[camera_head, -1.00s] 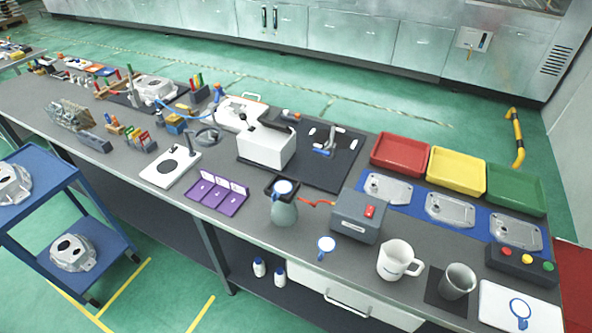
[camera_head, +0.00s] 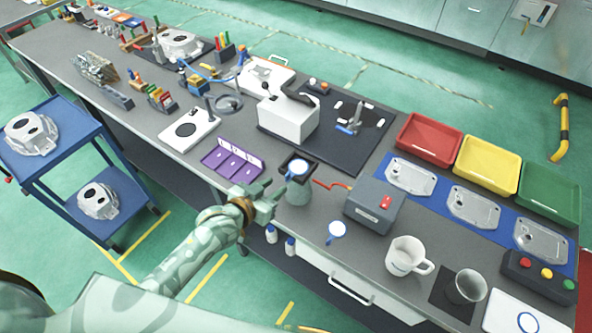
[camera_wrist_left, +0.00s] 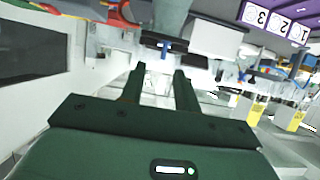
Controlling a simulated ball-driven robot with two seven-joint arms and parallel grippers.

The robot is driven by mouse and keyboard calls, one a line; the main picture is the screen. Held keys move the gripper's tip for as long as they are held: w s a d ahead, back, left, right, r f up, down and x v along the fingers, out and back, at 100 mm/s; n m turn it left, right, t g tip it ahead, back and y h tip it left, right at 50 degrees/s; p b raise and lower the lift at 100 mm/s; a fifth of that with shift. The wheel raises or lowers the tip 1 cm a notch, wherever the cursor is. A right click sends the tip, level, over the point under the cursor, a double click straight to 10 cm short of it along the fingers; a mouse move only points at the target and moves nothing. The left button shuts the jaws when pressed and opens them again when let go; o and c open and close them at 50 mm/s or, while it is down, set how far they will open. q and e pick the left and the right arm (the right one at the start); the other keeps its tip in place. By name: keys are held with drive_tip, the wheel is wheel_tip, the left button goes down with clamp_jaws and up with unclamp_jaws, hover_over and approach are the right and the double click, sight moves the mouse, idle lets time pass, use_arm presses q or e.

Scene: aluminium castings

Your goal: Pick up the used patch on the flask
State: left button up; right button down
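My right gripper is not in view.
A similar blue-rimmed disc (camera_head: 336,230) lies at the front edge. A grey box with a red switch (camera_head: 376,207) stands right of the flask, a purple tray (camera_head: 232,165) left.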

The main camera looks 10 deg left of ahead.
use_arm(q)
drive_tip(key=b, duration=0.1)
approach(295, 168)
drive_tip(key=x, duration=0.3)
drive_tip(key=shift+d+f, duration=0.2)
drive_tip(key=shift+f, duration=0.05)
drive_tip(key=shift+s+r, duration=0.1)
drive_tip(key=shift+c, duration=0.3)
clamp_jaws()
